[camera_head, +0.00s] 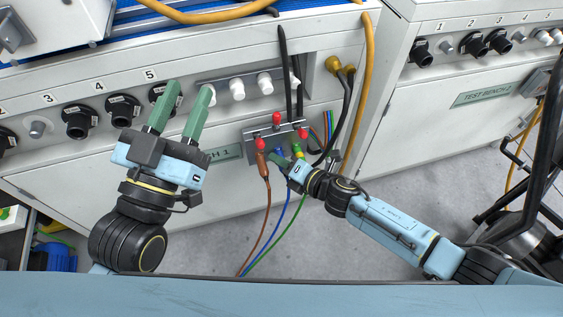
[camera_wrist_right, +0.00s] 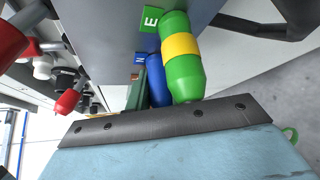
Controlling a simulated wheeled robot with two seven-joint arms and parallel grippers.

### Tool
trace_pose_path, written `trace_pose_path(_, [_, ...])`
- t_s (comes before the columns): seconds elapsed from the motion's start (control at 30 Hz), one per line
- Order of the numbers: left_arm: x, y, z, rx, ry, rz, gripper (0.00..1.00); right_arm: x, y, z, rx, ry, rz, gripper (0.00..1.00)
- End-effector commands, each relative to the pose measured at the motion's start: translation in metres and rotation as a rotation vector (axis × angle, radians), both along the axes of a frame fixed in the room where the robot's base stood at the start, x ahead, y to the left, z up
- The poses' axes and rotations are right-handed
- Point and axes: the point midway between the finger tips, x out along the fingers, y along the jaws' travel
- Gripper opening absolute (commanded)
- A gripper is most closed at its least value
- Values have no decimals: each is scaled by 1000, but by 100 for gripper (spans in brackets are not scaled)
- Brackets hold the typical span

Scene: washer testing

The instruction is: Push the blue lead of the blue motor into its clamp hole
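The grey clamp block (camera_head: 277,139) has red-tipped levers and stands out from the front of the bench. The blue lead (camera_head: 287,203) rises to its underside. In the right wrist view the blue plug (camera_wrist_right: 158,84) points at the block under the blue N label (camera_wrist_right: 138,59); its tip is partly hidden, so I cannot tell how deep it sits. My right gripper (camera_head: 283,161) is at the blue plug, one green finger against it, the other hidden behind the green-yellow plug (camera_wrist_right: 183,60). My left gripper (camera_head: 187,108) is open and empty, left of the block.
The green-yellow plug is at the E label, right beside the blue plug. Black cables (camera_head: 345,110) and a yellow cable (camera_head: 367,80) hang to the right.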

Motion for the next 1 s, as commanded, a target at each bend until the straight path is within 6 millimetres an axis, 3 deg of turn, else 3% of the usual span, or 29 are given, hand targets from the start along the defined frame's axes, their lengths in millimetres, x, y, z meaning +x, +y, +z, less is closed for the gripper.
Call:
trace_pose_path(0.03, [0, 0, 0, 0, 0, 0, 36, 8, 0, 8, 7, -13, -8, 28])
trace_pose_path(0.2, [0, 0, 0, 0, 0, 0, 36, 7, 1, 9, 8, -15, -6, 47])
trace_pose_path(0.8, [0, 0, -1, 1, 3, 0, 36, 6, 3, 11, 15, -16, -1, 47])
trace_pose_path(1.0, [0, 0, 4, 1, 3, 0, 36, -6, -1, 10, 13, -13, 0, 47])
